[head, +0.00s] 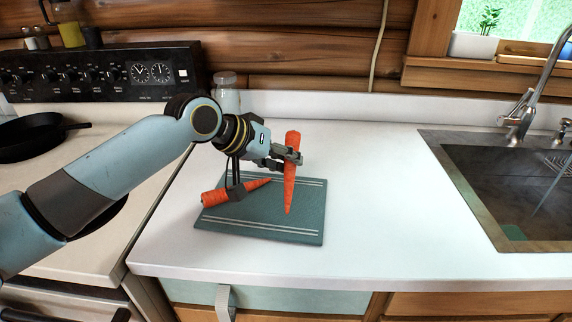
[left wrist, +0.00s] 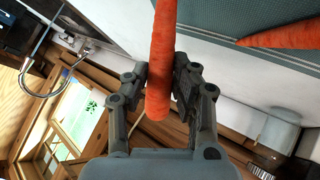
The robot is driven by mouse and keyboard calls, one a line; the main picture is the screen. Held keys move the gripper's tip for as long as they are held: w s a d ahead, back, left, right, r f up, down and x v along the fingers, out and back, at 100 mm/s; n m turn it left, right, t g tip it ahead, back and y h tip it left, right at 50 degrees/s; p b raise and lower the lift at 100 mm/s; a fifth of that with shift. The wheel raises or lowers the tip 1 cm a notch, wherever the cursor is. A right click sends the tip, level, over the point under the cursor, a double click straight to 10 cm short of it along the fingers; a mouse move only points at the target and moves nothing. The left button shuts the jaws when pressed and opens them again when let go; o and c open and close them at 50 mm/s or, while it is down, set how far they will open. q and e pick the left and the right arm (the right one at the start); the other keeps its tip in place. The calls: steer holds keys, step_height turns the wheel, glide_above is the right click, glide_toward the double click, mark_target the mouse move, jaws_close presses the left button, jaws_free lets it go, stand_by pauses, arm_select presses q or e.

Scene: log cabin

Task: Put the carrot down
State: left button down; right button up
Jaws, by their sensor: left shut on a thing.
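An orange carrot (head: 290,185) is held upright, tip down, between the fingers of my left gripper (head: 287,157). In the left wrist view the left gripper (left wrist: 160,85) is shut on the same carrot (left wrist: 160,60). In the head view the carrot overlaps the right part of a dark teal cutting board (head: 265,222); I cannot tell whether its tip touches the board. A second carrot (head: 215,197) lies on the board's left part, partly hidden by my left gripper; it also shows in the left wrist view (left wrist: 285,38). My right gripper is not in view.
A sink (head: 480,185) with a faucet (head: 533,95) is at the right. A stove with a black pan (head: 32,137) is at the left. A glass jar (head: 228,98) stands behind my left arm. The white counter (head: 380,220) right of the board is clear.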

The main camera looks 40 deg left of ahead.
arm_select(q)
step_height(320, 180, down, 2)
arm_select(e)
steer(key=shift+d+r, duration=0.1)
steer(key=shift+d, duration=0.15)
arm_select(q)
steer(key=shift+f, duration=0.15)
steer(key=c, duration=1.1)
jaws_free()
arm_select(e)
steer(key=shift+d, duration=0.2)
